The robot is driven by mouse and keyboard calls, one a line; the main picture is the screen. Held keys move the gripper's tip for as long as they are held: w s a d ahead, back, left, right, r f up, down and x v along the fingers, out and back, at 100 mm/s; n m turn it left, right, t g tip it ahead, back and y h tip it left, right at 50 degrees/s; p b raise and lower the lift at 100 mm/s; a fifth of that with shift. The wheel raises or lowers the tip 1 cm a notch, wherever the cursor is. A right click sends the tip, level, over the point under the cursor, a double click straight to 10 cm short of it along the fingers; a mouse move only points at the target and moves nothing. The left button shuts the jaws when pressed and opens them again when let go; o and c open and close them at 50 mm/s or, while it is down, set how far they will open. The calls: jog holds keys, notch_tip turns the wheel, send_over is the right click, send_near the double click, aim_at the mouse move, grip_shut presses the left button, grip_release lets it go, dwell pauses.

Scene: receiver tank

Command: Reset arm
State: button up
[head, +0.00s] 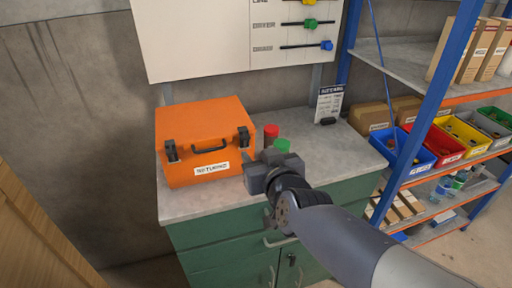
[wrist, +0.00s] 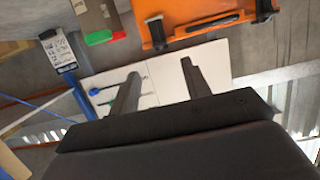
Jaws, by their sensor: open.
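My gripper (head: 257,172) is in front of the orange case's right side in the head view, over the front part of the counter. Its fingertips are hard to make out there. In the wrist view my gripper (wrist: 158,70) shows two dark fingers spread apart with nothing between them. My grey arm (head: 345,245) reaches in from the lower right.
An orange case (head: 205,120) stands shut on the grey counter (head: 335,160). A red object (head: 271,131) and a green object (head: 281,145) sit close behind my gripper. A small sign (head: 329,102) stands behind. A blue-framed shelf (head: 420,110) with bins is at the right.

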aim_at(246, 138)
jog(key=shift+s+d+r, duration=0.1)
jog(key=shift+s, duration=0.2)
jog(key=b+x, duration=0.1)
jog(key=x, duration=1)
jog(key=shift+b, duration=0.35)
jog(key=shift+s, duration=0.15)
